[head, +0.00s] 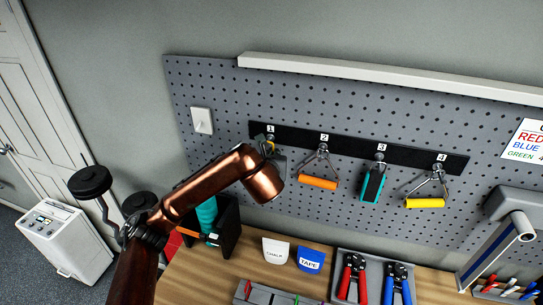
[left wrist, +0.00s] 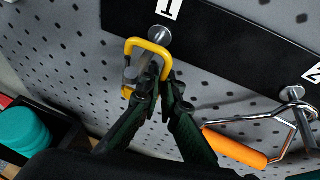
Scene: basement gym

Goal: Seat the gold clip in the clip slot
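The gold clip (left wrist: 150,45) is a yellow open loop at the hook under label 1, in front of the black strip on the pegboard. In the head view only a bit of the clip (head: 271,147) shows past my arm. My left gripper (left wrist: 150,72) has its dark green fingers drawn together at the tips, with the clip's lower part between them. Whether the clip still touches the hook is unclear. In the head view the left gripper (head: 270,142) is mostly hidden behind my copper arm. I cannot make out the clip slot. My right gripper is not in view.
An orange handle (head: 318,183), a teal handle (head: 373,186) and a yellow handle (head: 424,203) hang to the right. Below, the wooden bench (head: 190,285) holds a chalk bin (head: 275,251), a tape bin (head: 311,259), red pliers (head: 353,277), blue pliers (head: 397,283) and a grey tray (head: 262,294).

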